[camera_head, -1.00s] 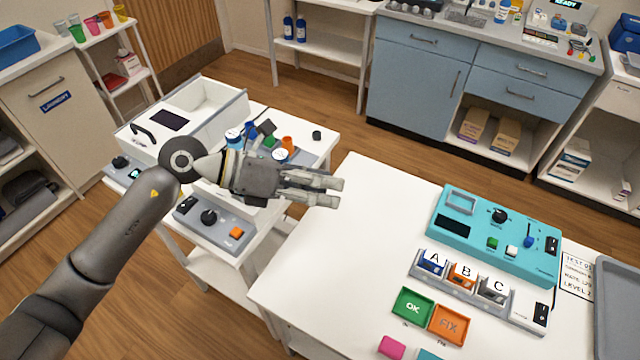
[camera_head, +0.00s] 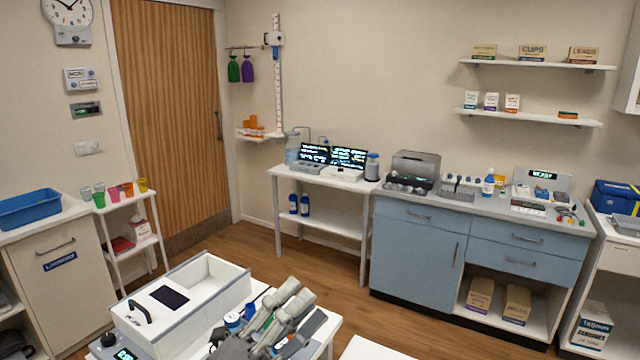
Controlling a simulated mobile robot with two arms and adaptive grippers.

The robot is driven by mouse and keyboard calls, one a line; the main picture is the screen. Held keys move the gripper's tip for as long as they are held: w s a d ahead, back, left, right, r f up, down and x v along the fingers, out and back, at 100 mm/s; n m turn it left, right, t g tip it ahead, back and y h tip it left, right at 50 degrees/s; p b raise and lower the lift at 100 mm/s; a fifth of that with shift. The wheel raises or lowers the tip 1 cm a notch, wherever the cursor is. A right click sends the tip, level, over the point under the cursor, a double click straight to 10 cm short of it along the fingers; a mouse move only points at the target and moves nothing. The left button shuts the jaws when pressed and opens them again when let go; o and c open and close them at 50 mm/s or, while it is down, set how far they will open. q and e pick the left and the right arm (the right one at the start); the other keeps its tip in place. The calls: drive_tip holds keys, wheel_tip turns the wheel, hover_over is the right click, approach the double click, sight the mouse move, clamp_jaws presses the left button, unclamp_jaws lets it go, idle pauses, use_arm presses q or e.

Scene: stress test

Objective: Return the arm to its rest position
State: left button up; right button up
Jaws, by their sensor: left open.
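My left gripper (camera_head: 296,306) shows at the bottom of the head view, in front of the small white table with the white box device (camera_head: 195,292). Its fingers point up and to the right, apart, with nothing seen between them. The rest of my left arm is below the picture edge. Some small items on that table, among them a blue-capped container (camera_head: 232,321), are partly hidden behind the gripper. My right gripper is not in view.
A white-topped table corner (camera_head: 366,348) shows at the bottom. Blue cabinets (camera_head: 415,250) and a white shelf table (camera_head: 320,183) stand along the back wall. A wooden door (camera_head: 168,120) is at the left. Wood floor lies open between the tables and cabinets.

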use_arm(q)
drive_tip(key=w+a+f+n+t+y, duration=0.3)
drive_tip(key=a+f+n+t+y, duration=0.3)
drive_tip(key=a+n+y, duration=0.7)
drive_tip(key=s+a+f+n+g+y, duration=0.3)
drive_tip(key=f+n+g, duration=0.15)
drive_tip(key=f, duration=0.35)
drive_tip(key=s+a+f+n+g+y, duration=0.2)
drive_tip(key=s+f+n+g+y, duration=0.1)
drive_tip(key=f+n, duration=0.35)
drive_tip(key=s+f+n+g+h, duration=0.1)
drive_tip(key=s+f+n+g, duration=0.1)
drive_tip(key=s+f+g, duration=0.6)
drive_tip(key=s+f+n+g, duration=0.15)
drive_tip(key=s+f, duration=0.35)
drive_tip(key=s, duration=0.7)
wheel_tip(320, 180, down, 25)
drive_tip(key=g, duration=0.2)
drive_tip(key=s+a+f+g+b, duration=0.1)
drive_tip(key=s+a+f, duration=0.1)
drive_tip(key=s+f, duration=1.6)
drive_tip(key=shift+s+a+f+m, duration=0.2)
drive_tip(key=shift+f+m, duration=0.15)
drive_tip(key=shift+f, duration=0.25)
